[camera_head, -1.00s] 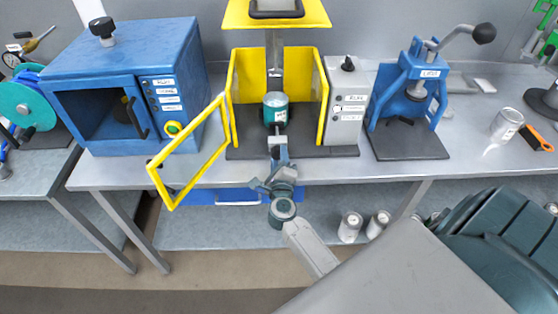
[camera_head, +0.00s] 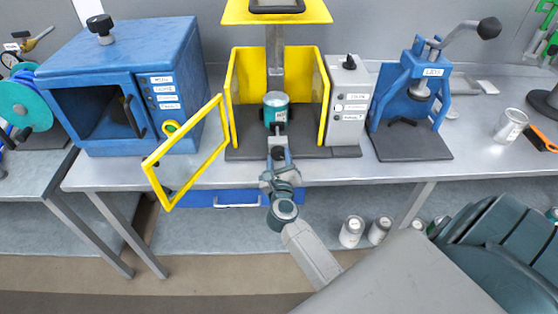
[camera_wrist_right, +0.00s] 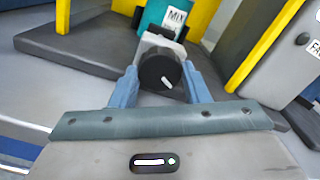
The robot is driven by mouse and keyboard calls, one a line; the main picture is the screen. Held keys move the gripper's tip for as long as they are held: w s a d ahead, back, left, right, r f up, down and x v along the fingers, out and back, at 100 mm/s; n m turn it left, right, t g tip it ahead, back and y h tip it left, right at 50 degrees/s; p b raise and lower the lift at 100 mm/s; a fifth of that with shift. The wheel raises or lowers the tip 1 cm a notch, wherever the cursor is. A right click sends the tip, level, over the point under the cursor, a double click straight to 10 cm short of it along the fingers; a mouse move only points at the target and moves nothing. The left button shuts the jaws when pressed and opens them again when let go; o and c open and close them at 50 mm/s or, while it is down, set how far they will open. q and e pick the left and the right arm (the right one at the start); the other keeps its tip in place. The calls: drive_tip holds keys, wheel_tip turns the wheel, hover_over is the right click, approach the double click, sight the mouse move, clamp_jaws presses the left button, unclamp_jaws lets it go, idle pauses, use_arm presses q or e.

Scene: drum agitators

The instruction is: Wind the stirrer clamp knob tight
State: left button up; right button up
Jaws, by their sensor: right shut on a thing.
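The black clamp knob (camera_wrist_right: 158,72) with a white pointer mark sits on a grey block in the right wrist view, and the mark points to the lower right. My right gripper (camera_wrist_right: 161,78) has one blue finger on each side of the knob and is shut on it. In the head view my right gripper (camera_head: 279,162) is in front of the stirrer and hides the knob. A teal can (camera_head: 276,106) stands behind it between the yellow guards; its label reads MIX in the right wrist view (camera_wrist_right: 172,18). My left gripper is not in view.
The stirrer's yellow guard door (camera_head: 185,155) hangs open to the left, near my right arm. A blue oven-like box (camera_head: 125,60) stands left, a grey control box (camera_head: 348,105) and a blue lever press (camera_head: 413,90) right. Cans stand below the bench.

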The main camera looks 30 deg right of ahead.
idle(0.3)
drive_tip(key=o, duration=1)
drive_tip(key=shift+b+v, duration=1.5)
drive_tip(key=shift+v, duration=3.9)
drive_tip(key=shift+f, duration=0.1)
